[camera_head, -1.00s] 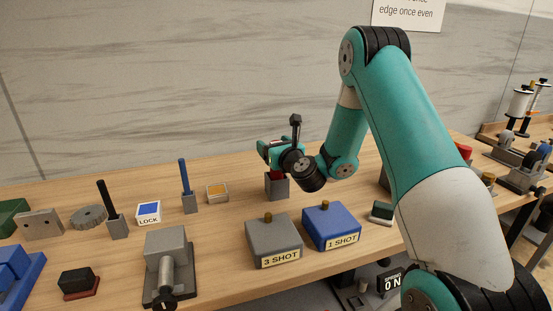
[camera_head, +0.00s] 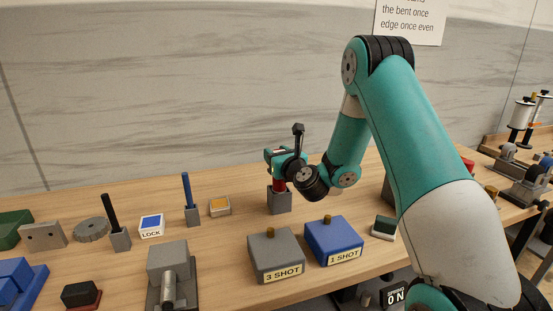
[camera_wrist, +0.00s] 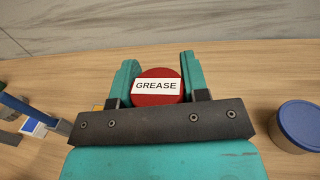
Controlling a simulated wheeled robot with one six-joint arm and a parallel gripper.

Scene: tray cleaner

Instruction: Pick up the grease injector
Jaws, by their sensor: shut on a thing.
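The grease injector (camera_wrist: 158,98) is red with a round top and a white label reading GREASE in the wrist view. My gripper (camera_wrist: 158,84) is shut on it, one teal finger on each side. In the head view my gripper (camera_head: 276,166) is at the middle of the bench, and the red body of the injector (camera_head: 279,186) shows below it. The injector stands upright above a grey block holder (camera_head: 280,203), its lower end close to or inside the block; I cannot tell which. The lower part is hidden in the wrist view.
A grey 3 SHOT box (camera_head: 275,254) and a blue 1 SHOT box (camera_head: 335,239) stand in front. An orange-topped box (camera_head: 220,206), a blue-handled tool (camera_head: 189,198) and a LOCK block (camera_head: 151,226) stand to the left. A blue round lid (camera_wrist: 302,122) is at right in the wrist view.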

